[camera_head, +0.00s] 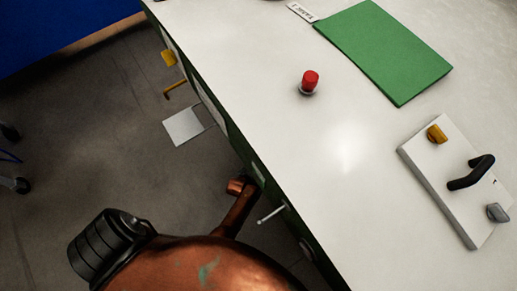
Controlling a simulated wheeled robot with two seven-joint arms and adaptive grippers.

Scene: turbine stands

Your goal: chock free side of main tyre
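In the head view I see no tyre and no chock that I can make out. Neither of my grippers shows clearly in this view, so I cannot see what they hold. The view looks down on the white top of a table or bench (265,120) with a dark green side.
On the white top are a red knob (310,80), a green mat (385,52) and a pale board (446,200) with a black handle (471,173). Yellow fittings (168,58) and a white plate (183,127) show beside it. Grey floor (85,130) lies left; a blue surface (55,30) stands behind.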

